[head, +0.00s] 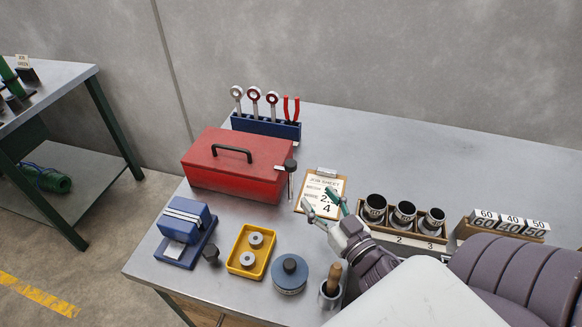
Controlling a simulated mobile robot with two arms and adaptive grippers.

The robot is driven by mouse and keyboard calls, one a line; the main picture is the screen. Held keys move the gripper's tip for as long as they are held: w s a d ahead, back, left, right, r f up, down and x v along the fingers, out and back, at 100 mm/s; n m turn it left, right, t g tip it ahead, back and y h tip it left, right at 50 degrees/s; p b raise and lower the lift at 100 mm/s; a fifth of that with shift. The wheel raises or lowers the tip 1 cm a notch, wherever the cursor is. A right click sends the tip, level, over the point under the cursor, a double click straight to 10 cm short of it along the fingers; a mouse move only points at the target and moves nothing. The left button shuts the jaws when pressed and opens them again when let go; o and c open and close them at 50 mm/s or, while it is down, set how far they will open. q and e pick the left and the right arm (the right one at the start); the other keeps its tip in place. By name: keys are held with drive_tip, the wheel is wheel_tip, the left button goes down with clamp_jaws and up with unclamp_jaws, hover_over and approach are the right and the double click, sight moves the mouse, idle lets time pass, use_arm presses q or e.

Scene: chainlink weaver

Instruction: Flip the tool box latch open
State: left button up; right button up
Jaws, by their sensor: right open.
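The red tool box (225,180) stands at the back left of the grey bench, with its lid down and a black handle (232,153) on top. A small pale metal piece (279,168) near its right end may be the latch; its position is too small to tell. My right gripper (319,202) is open and empty, its fingers pointing toward the upper left. It is to the right of the tool box, apart from it, and in front of part of the clipboard (312,181). My left gripper is out of view.
A blue tool rack (265,126) is behind. In front are a blue device (186,226), a yellow tray (240,270) and a round blue-topped tin (290,273). A socket rack (400,237) is right.

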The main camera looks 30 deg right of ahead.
sight(294, 168)
drive_tip(key=w+p, duration=0.1)
drive_tip(key=w, duration=0.3)
drive_tip(key=w+p, duration=0.1)
drive_tip(key=w, duration=0.3)
drive_tip(key=w+d+p, duration=0.1)
drive_tip(key=w, duration=0.3)
drive_tip(key=shift+r, duration=0.2)
drive_tip(key=shift+w+f, duration=0.1)
drive_tip(key=shift+w, duration=0.55)
clamp_jaws()
